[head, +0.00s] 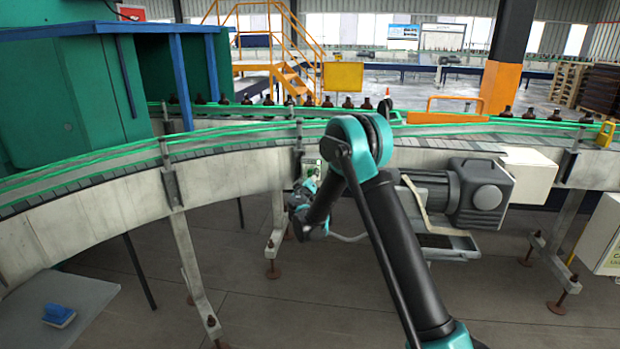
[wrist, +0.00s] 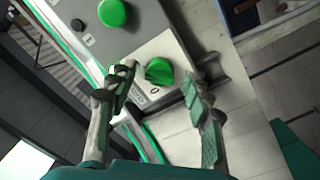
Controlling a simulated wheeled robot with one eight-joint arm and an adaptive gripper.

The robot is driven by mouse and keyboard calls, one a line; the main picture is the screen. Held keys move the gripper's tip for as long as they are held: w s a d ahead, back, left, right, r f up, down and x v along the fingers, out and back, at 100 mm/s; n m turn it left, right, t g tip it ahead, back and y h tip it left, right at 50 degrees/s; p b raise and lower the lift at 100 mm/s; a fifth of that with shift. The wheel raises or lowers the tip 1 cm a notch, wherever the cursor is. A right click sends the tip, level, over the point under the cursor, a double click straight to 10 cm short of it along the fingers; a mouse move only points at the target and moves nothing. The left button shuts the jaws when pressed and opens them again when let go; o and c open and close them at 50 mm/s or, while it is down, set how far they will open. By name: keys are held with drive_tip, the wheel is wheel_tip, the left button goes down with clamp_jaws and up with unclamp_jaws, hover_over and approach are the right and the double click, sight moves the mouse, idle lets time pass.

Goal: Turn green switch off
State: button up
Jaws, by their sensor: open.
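The green switch (wrist: 158,71) is a rotary knob on a pale plate of a grey control box (wrist: 150,48) in the wrist view. My gripper (wrist: 158,88) is open, with one finger to the left of the knob and the other to its right and lower. The left fingertip is close to the knob; I cannot tell whether it touches. In the head view my gripper (head: 305,210) is small and partly hidden at the conveyor's side. The control box (head: 312,168) shows there only in part, and the knob is too small to make out.
A round green button (wrist: 112,13) and a black knob (wrist: 77,25) sit on the same box. A grey motor (head: 480,195) is to the right. A blue item (head: 58,314) lies on a grey surface at lower left.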

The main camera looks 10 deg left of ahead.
clamp_jaws()
idle(0.4)
drive_tip(key=shift+n, duration=0.3)
drive_tip(key=n, duration=0.3)
drive_tip(key=shift+n, duration=0.4)
drive_tip(key=n, duration=0.9)
drive_tip(key=shift+n, duration=2.2)
